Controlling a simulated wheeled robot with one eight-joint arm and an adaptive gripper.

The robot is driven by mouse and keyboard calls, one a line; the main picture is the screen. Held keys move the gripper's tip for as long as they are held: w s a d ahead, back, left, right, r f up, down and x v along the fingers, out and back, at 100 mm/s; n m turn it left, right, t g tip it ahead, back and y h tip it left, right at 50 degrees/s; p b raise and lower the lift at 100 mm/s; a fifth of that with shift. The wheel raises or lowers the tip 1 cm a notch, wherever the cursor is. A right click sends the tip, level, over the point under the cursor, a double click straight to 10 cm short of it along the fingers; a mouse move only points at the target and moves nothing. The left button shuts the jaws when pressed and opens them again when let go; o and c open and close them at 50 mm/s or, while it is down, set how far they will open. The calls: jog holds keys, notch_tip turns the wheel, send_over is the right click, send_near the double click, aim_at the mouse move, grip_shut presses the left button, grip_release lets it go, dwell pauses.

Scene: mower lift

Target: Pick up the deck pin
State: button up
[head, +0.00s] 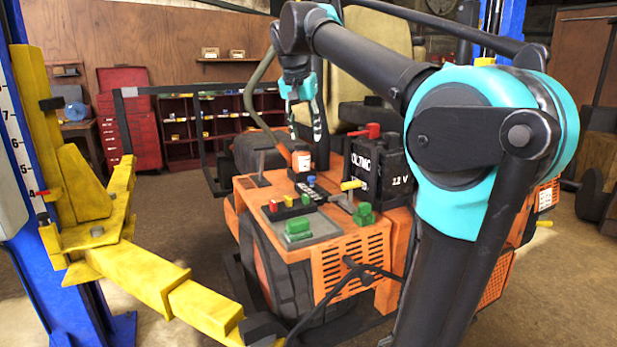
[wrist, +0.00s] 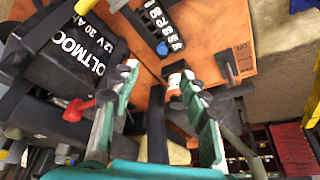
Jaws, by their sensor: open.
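My gripper (head: 306,130) hangs open above the back of the orange mower deck top, with nothing between its fingers. In the wrist view its two green fingers (wrist: 159,80) are spread apart over the orange panel. No part is clearly recognisable as the deck pin. A small orange and white cylinder (head: 302,161) stands upright below the fingers; its white part shows near the right fingertip in the wrist view (wrist: 174,80). A yellow-tipped piece (head: 350,185) lies by the battery, and it shows at the top left in the wrist view (wrist: 87,6).
A black battery (head: 378,168) with a red terminal cover (head: 367,131) stands right of the gripper. A yellow lift arm (head: 150,280) extends at front left.

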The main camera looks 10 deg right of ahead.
send_over(312, 177)
jog(key=s+a, duration=0.1)
jog(key=s, duration=0.2)
notch_tip(312, 177, down, 11)
jog(key=shift+w+f, duration=0.1)
jog(key=shift+f, duration=0.05)
jog(key=x, duration=0.2)
jog(key=w+x, duration=0.1)
jog(key=x, duration=0.1)
jog(key=shift+a, duration=0.1)
jog(key=shift+w+f, duration=0.1)
jog(key=shift+f, duration=0.3)
jog(key=shift+c, duration=0.6)
grip_shut()
